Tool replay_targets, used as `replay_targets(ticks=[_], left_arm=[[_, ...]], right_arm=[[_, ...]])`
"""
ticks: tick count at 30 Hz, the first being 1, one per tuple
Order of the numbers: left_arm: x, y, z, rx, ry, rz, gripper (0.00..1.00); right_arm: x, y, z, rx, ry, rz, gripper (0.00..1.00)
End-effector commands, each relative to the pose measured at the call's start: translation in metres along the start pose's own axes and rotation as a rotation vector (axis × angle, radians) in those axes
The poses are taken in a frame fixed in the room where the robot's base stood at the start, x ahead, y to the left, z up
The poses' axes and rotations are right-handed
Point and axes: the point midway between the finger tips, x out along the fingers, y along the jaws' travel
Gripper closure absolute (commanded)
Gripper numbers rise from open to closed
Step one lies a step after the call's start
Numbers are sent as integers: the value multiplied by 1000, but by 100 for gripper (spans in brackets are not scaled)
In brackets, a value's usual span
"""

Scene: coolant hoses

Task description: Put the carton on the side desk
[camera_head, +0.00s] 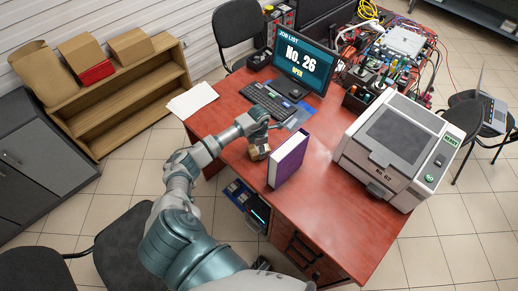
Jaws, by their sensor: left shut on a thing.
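I cannot tell whether the carton touches the desk top. My right gripper is not in view. No separate desk is clearly marked as the side desk.
A monitor (303,66), keyboard (268,102) and papers (192,100) are at the back of the desk. A large grey machine (392,150) fills the right. The front of the desk top is clear. A wooden shelf (125,93) and chairs stand left.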

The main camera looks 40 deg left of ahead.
Motion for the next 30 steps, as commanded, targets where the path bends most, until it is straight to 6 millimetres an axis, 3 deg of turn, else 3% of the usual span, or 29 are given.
replay_targets(ticks=[1,3,16,30], left_arm=[[0,0,0,0,1,0,31],[0,-1,0,0,1,1,14],[-8,0,1,0,-1,2,13],[-102,0,0,1,0,3,13]], right_arm=[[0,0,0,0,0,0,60],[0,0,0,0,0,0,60],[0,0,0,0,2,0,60],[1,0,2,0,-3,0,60]])
